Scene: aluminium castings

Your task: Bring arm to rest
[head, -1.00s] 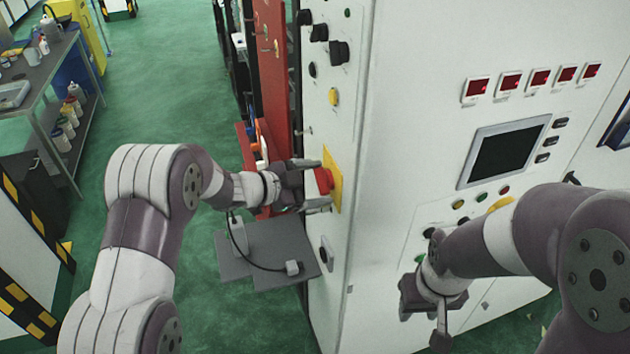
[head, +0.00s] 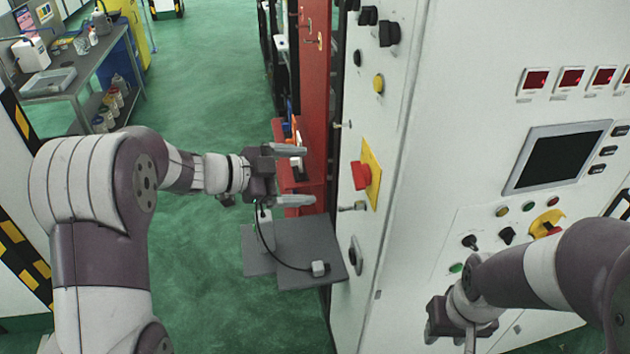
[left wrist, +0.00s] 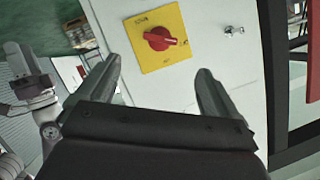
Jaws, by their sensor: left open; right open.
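My left gripper (head: 297,174) is open and empty. It hangs in the air to the left of the white cabinet's (head: 388,215) side panel, apart from it. A red rotary switch (head: 361,176) on a yellow plate (head: 374,172) is on that panel, to the right of the fingertips. In the left wrist view the red switch (left wrist: 160,39) shows beyond and between the two fingers (left wrist: 158,85), with a clear gap. My right gripper (head: 466,325) is at the lower right in front of the cabinet's front face, partly cut off by the frame's lower edge. Its jaws stand open.
A screen (head: 556,158), red displays (head: 570,79) and several buttons are on the cabinet front. A red column (head: 315,90) and a grey shelf (head: 294,252) are near my left gripper. A bench (head: 65,85) stands at far left. Green floor (head: 215,75) between is free.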

